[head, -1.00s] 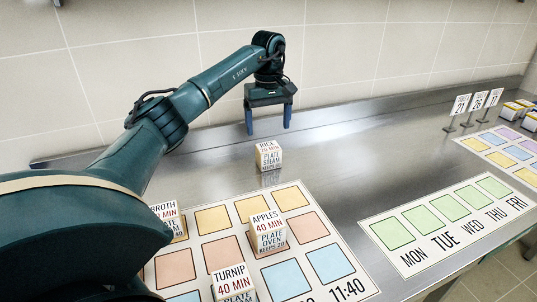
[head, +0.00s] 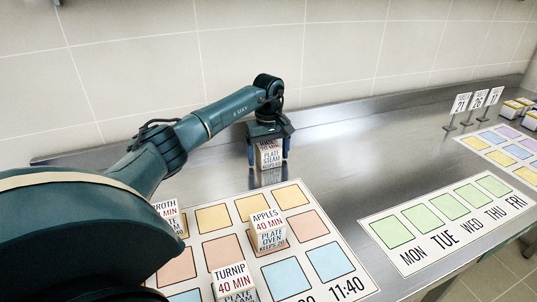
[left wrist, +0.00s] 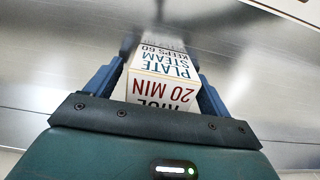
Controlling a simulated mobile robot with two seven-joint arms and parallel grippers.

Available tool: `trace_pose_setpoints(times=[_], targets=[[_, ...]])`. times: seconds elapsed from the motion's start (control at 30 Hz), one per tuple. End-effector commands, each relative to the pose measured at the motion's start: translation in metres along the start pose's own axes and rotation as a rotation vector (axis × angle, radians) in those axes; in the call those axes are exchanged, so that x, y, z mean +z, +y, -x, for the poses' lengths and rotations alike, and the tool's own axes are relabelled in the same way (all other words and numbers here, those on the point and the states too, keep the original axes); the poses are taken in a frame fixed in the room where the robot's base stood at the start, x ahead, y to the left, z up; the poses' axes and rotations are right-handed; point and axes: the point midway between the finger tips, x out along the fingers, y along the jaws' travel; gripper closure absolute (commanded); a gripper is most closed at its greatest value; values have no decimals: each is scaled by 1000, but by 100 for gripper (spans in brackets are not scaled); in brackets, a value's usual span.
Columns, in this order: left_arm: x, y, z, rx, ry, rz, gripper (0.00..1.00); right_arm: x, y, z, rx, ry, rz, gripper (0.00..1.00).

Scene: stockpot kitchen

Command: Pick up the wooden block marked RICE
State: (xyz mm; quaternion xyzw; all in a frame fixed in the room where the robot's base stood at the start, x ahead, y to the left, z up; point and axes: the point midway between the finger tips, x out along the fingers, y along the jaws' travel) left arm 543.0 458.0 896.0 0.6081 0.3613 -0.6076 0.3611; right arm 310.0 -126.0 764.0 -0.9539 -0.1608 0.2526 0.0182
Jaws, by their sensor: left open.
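The wooden block marked RICE (head: 269,155) stands on the steel counter behind the coloured mat. Its front reads PLATE STEAM KEEPS 60. My left gripper (head: 268,156) is open and lowered over it, with one blue finger on each side of the block. In the left wrist view the RICE block (left wrist: 163,75) sits between the two fingers (left wrist: 158,85), its top reading 20 MIN. I cannot tell if a finger touches it. The gripper body hides part of the block's top. My right gripper is not in view.
Blocks marked APPLES (head: 268,229), TURNIP (head: 233,281) and BROTH (head: 167,213) stand on the coloured-square mat (head: 318,208) in front. A weekday mat (head: 449,222) lies to the right. Small number signs (head: 478,102) stand further right. The counter right of the RICE block is clear.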

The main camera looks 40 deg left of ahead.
Motion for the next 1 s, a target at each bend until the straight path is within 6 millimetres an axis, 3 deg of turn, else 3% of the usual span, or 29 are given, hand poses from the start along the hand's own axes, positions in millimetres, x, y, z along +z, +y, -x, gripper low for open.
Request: trace_pose_setpoints(times=[0.67, 0.87, 1.0], targets=[[0, 0, 0, 0, 0, 0, 69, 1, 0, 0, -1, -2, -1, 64], [0, 0, 1, 1, 0, 0, 70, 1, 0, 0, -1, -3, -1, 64], [-1, 1, 12, 3, 2, -1, 70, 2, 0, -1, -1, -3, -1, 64]])
